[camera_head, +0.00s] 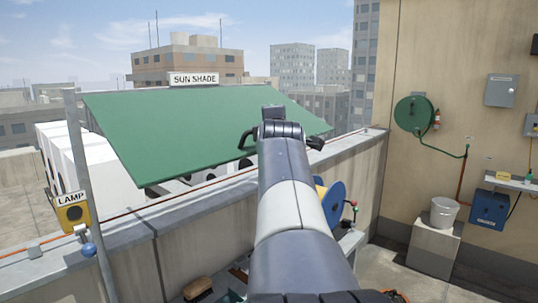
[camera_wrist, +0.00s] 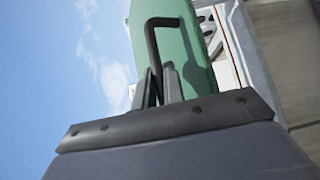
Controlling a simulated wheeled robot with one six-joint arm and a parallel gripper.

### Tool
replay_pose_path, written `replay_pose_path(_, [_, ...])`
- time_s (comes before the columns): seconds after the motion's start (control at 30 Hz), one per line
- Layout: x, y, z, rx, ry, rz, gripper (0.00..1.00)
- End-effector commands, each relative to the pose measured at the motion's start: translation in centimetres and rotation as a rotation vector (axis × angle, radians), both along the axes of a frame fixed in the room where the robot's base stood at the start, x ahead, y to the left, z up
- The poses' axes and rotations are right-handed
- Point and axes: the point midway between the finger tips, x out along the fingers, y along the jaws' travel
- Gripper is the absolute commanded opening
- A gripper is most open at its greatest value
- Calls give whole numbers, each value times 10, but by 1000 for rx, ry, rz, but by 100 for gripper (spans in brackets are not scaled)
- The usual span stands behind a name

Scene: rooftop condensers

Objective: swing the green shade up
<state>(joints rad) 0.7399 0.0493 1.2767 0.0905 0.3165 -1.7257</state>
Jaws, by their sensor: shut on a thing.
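The green shade (camera_head: 190,125) is a broad flat panel, tilted with its near edge lower, beyond the parapet under a sign reading SUN SHADE (camera_head: 195,79). In the wrist view its green face (camera_wrist: 188,55) shows at top centre. A black bar handle (camera_wrist: 152,40) stands out from it; one end also shows left of my arm in the head view (camera_head: 244,139). My gripper (camera_wrist: 160,85) is shut on the handle, its two fingers on either side of the bar. In the head view my arm hides the fingers and part of the shade.
A grey post with a yellow LAMP box (camera_head: 72,212) and blue knob (camera_head: 89,249) stands left. The parapet (camera_head: 150,235) runs below the shade, with white condensers (camera_head: 95,165) beyond. A blue reel (camera_head: 335,203) is right of my arm.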

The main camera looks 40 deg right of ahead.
Motion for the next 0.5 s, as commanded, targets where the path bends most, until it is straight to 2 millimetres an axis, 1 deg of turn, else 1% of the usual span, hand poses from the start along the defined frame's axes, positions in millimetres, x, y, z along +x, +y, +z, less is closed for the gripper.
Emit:
replay_pose_path(0.03, [-2, 1, 17, -8, -9, 1, 0])
replay_pose_path(0.2, [-8, 0, 45, -8, -9, 2, 0])
replay_pose_path(0.3, [-9, 0, 58, -8, -9, 3, 0])
replay_pose_path(0.5, [-11, 0, 71, -6, -8, 4, 0])
